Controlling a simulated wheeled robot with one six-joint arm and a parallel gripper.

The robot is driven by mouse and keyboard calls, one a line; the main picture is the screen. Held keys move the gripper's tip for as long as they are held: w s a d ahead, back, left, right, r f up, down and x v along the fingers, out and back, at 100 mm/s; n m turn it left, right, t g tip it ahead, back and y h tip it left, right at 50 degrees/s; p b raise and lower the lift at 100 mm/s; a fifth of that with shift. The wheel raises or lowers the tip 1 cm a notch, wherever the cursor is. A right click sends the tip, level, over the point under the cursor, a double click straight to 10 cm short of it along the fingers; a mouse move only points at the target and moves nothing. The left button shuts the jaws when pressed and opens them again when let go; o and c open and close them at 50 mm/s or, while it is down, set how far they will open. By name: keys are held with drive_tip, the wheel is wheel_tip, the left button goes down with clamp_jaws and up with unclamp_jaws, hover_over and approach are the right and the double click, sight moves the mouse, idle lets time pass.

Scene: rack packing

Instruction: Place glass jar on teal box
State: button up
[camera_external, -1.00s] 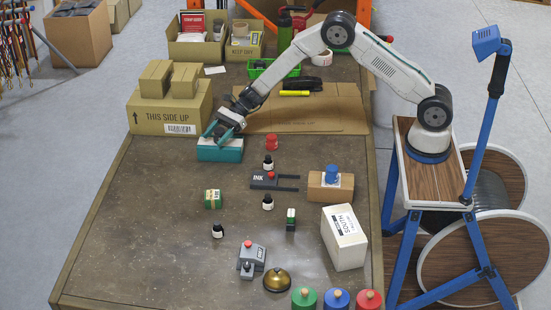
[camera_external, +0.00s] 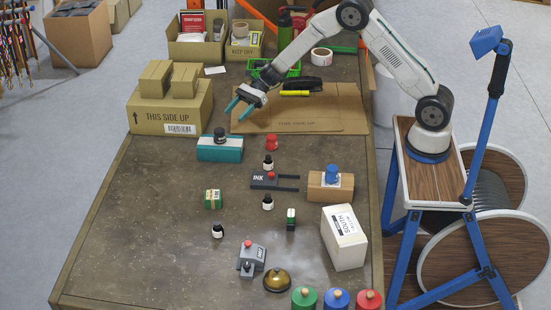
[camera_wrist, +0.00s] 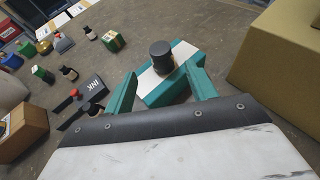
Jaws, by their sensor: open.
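The teal box (camera_external: 232,149) lies on the table at the back left, just in front of the large cardboard box. A small dark-lidded jar (camera_external: 220,134) stands upright on top of it. In the wrist view the jar (camera_wrist: 161,57) sits on the white strip of the teal box (camera_wrist: 184,53). My gripper (camera_external: 240,103) is open and empty, above and behind the teal box, apart from the jar. In the wrist view its teal fingers (camera_wrist: 160,88) are spread, with the jar beyond them.
A "THIS SIDE UP" box (camera_external: 160,117) with two small boxes on top stands left of the teal box. Flat cardboard (camera_external: 330,105) lies behind. Small dark bottles (camera_external: 267,202), an ink pad (camera_external: 265,180) and a white box (camera_external: 343,238) stand nearer; the left front table is clear.

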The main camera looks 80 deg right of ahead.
drive_tip(key=s+a+r+n+g+h, duration=0.1)
drive_tip(key=s+a+r+n+g, duration=0.2)
drive_tip(key=s+r, duration=0.4)
drive_tip(key=s+a+r+n+g+h, duration=0.1)
drive_tip(key=s+a+r+n, duration=0.3)
drive_tip(key=s+n, duration=0.3)
drive_tip(key=s+a+r+n+g, duration=0.25)
drive_tip(key=s+r, duration=0.35)
drive_tip(key=s, duration=0.3)
drive_tip(key=s+d+n+h, duration=0.2)
drive_tip(key=s+n+h, duration=0.2)
drive_tip(key=s, duration=1)
drive_tip(key=s+d+n+h, duration=0.3)
drive_tip(key=s+n+h, duration=0.2)
drive_tip(key=s, duration=0.9)
drive_tip(key=n, duration=0.3)
drive_tip(key=shift+s+d+r+n, duration=0.2)
drive_tip(key=shift+s+d+n, duration=0.05)
drive_tip(key=shift+n, duration=0.1)
